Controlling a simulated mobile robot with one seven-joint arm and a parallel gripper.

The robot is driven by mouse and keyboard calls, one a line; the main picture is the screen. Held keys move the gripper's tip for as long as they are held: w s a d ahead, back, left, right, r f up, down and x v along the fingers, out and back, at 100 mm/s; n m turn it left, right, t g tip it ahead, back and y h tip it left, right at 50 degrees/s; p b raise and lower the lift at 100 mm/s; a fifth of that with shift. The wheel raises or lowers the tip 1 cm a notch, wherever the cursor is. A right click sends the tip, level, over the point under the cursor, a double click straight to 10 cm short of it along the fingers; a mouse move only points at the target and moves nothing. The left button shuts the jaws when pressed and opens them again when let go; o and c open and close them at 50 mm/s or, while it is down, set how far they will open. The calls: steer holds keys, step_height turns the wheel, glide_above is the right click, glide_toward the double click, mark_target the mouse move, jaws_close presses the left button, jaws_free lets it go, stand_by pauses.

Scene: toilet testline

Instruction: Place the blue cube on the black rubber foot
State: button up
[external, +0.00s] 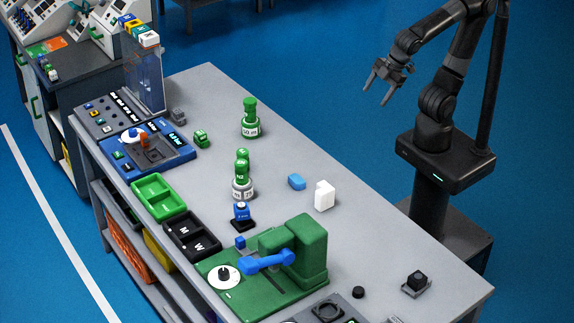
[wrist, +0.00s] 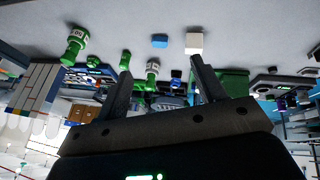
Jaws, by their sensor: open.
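A small blue cube (external: 240,242) sits on the grey table, beside the left end of the green machine. A larger blue block (external: 297,182) with rounded edges lies in the open middle of the table; it also shows in the wrist view (wrist: 160,41). A short black round piece (external: 358,292) lies near the front; I cannot tell whether it is the rubber foot. My gripper (external: 378,94) is open and empty, high beyond the table's right edge. In the wrist view its two fingers (wrist: 160,67) are spread apart. The small cube cannot be made out there.
A white block (external: 325,196) stands beside the rounded blue block. The green machine (external: 300,255) with a blue lever rises at the front. Green-topped weights (external: 250,120), a green tray (external: 158,197) and a black tray (external: 191,236) stand farther left. The table's right side is mostly clear.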

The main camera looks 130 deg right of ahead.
steer(key=s+a+m+y, duration=0.1)
steer(key=s+a, duration=0.1)
steer(key=s+a+y, duration=0.1)
steer(key=s+a, duration=0.1)
steer(key=shift+m, duration=0.4)
stand_by(0.9)
